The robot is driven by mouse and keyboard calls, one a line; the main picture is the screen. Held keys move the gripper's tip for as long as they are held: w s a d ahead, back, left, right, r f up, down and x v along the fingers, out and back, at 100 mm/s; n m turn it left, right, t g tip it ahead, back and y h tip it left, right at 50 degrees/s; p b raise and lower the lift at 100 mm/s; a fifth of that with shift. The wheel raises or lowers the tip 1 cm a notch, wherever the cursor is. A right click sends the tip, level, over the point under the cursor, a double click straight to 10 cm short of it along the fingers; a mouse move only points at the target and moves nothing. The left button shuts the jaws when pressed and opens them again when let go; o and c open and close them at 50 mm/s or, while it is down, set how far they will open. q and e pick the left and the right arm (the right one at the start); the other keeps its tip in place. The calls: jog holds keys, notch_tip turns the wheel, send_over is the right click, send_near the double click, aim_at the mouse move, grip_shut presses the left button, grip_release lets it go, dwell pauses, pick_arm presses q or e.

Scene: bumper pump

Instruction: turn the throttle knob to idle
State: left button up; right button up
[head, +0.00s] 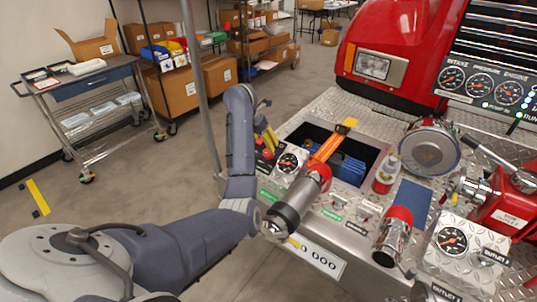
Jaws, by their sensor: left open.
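My left arm comes in from the left and bends up beside the pump panel. Its gripper (267,137) hangs at the panel's far left corner, small and partly hidden behind my forearm; its jaws are open. Small red and black parts (264,157) lie just below it, left of a round gauge (289,161). I cannot tell whether one of them is the throttle knob, or whether the gripper touches them. No knob marked as throttle can be read. My right gripper is not in view.
A red-banded nozzle (302,193) and a bottle (386,173) stand around the open bin (353,146) in the tread-plate deck. Another red-banded fitting (394,236) and an outlet gauge (452,240) sit right. Gauges (480,84) line the back panel. A cart (92,92) stands far left; floor between is clear.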

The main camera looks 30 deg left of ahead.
aim_at(268, 152)
pick_arm(q)
jog(key=shift+x, duration=3.9)
jog(key=c, duration=1.3)
jog(key=shift+n, duration=0.4)
grip_shut()
jog(key=o, duration=1.3)
grip_release()
jog(key=shift+r, duration=0.1)
